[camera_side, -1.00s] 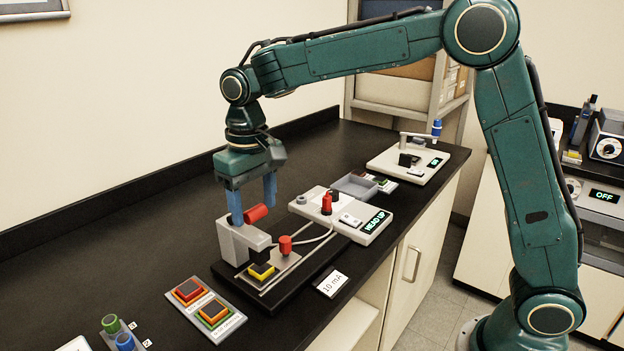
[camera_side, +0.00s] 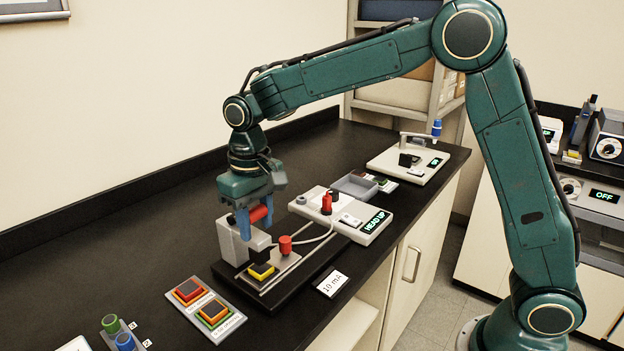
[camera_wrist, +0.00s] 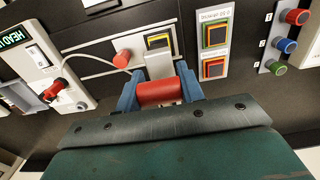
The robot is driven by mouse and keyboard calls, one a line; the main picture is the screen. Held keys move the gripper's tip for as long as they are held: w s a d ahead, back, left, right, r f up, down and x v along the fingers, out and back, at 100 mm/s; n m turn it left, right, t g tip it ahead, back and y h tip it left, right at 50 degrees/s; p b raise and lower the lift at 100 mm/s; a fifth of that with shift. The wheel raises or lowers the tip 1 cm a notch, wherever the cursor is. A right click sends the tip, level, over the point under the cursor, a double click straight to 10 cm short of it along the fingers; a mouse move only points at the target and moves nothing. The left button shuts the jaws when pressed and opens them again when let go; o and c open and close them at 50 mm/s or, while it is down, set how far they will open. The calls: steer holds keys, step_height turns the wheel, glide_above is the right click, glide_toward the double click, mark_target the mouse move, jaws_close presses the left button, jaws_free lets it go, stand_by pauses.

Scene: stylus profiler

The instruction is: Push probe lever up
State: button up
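The probe lever's red cylindrical handle (camera_side: 259,213) sits high on the grey profiler head (camera_side: 234,242), which stands on a black base. My gripper (camera_side: 256,216) is over the head with its blue fingers at the two ends of the red handle. In the wrist view the handle (camera_wrist: 160,93) spans the gap between the fingers (camera_wrist: 160,90), and they appear to touch its ends. The yellow-edged black pad (camera_side: 261,271) lies below the head. The controller (camera_side: 345,213) shows "HEAD UP" on its display.
A red knob (camera_side: 285,244) stands beside the pad. A sample plate with orange-framed squares (camera_side: 213,311) lies in front. Green and blue knobs (camera_side: 118,333) are at the front left. A grey tray (camera_side: 355,187) and another instrument (camera_side: 417,164) stand behind.

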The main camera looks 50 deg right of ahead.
steer(key=shift+w+r, duration=0.1)
jaws_close()
steer(key=shift+w+r+g, duration=0.15)
steer(key=shift+g, duration=0.45)
steer(key=shift+w+a+r+g, duration=0.15)
steer(key=shift+a+r+g, duration=0.15)
steer(key=shift+g, duration=0.3)
steer(key=shift+d+r+g, duration=0.15)
steer(key=shift+r+g, duration=0.05)
steer(key=shift+g, duration=0.1)
steer(key=o, duration=1.3)
jaws_free()
steer(key=shift+w, duration=0.1)
steer(key=shift+c, duration=0.2)
steer(key=shift+d, duration=0.1)
steer(key=shift+s+a+f+t, duration=0.15)
steer(key=shift+s+a+t, duration=0.05)
steer(key=shift+t, duration=0.2)
steer(key=shift+s+d+f+t, duration=0.1)
steer(key=shift+f+t, duration=0.1)
steer(key=shift+t, duration=0.1)
